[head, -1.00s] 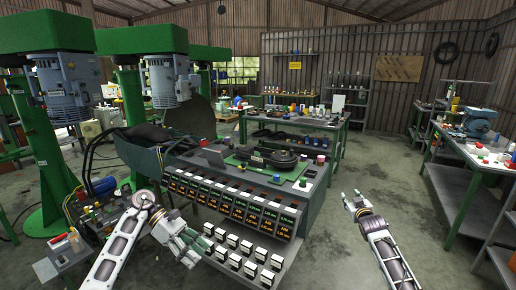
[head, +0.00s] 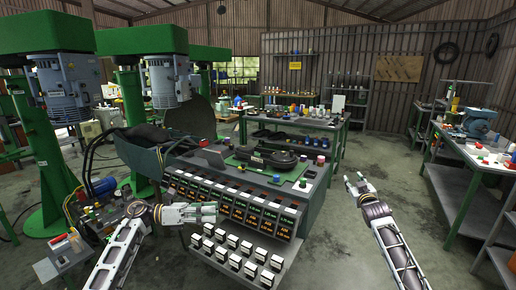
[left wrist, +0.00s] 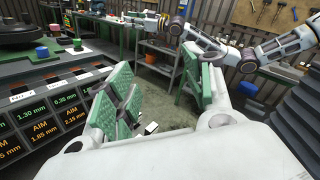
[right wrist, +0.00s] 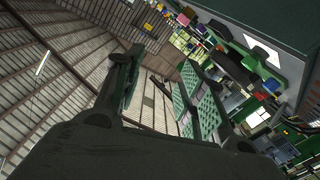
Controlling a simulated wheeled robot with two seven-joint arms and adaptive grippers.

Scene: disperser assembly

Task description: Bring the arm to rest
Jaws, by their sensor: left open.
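My left gripper (head: 208,212) is in front of the slanted control panel, its fingers pointing right across the lower display rows. In the left wrist view its green-padded fingers (left wrist: 155,90) stand apart with nothing between them. My right gripper (head: 358,184) is raised over the open floor, right of the panel, pointing away from me. In the right wrist view its fingers (right wrist: 160,88) are spread with nothing between them. My right arm (left wrist: 260,45) also shows in the left wrist view.
Green machines (head: 45,130) stand at the left. A workbench (head: 470,150) with a blue vise (head: 480,122) is at the right. The floor (head: 350,240) between panel and workbench is clear.

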